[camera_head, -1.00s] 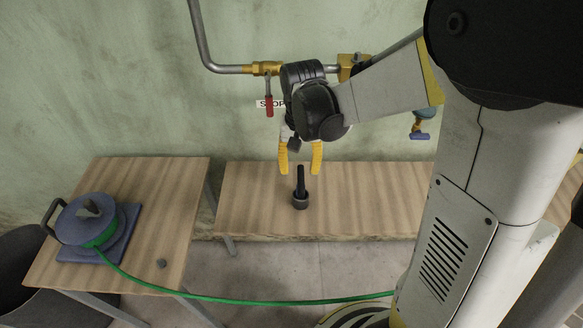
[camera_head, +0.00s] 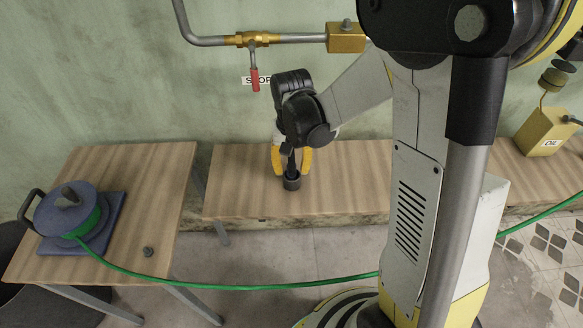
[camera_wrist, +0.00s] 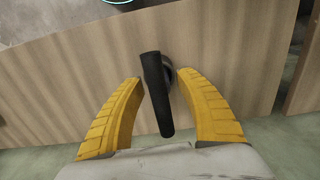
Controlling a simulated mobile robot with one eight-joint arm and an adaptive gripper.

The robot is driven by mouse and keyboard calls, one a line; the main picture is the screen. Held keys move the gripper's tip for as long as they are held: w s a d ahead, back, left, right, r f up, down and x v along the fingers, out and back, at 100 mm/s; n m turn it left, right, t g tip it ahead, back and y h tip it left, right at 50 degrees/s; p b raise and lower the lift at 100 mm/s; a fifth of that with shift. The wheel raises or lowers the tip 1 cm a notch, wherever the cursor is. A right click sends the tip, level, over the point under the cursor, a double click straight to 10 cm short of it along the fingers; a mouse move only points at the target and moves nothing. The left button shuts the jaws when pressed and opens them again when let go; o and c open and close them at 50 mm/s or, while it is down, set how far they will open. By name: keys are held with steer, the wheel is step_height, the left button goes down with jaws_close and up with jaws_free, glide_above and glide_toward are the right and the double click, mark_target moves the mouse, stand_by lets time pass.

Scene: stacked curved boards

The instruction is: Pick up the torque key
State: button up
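The torque key, a dark upright handle on a round base (camera_head: 292,183), stands on the wooden bench (camera_head: 235,190). In the wrist view the black handle (camera_wrist: 156,95) runs between my two yellow fingers. My gripper (camera_head: 292,168) points down over the key, and it shows open in the wrist view (camera_wrist: 162,78). The handle's upper part is partly hidden by my gripper in the head view.
A second table (camera_head: 150,200) at the left holds a blue reel (camera_head: 68,212) with a green hose (camera_head: 250,288) running right across the floor. A pipe with a red-handled valve (camera_head: 255,78) is on the wall behind.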

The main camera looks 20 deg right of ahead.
jaws_close()
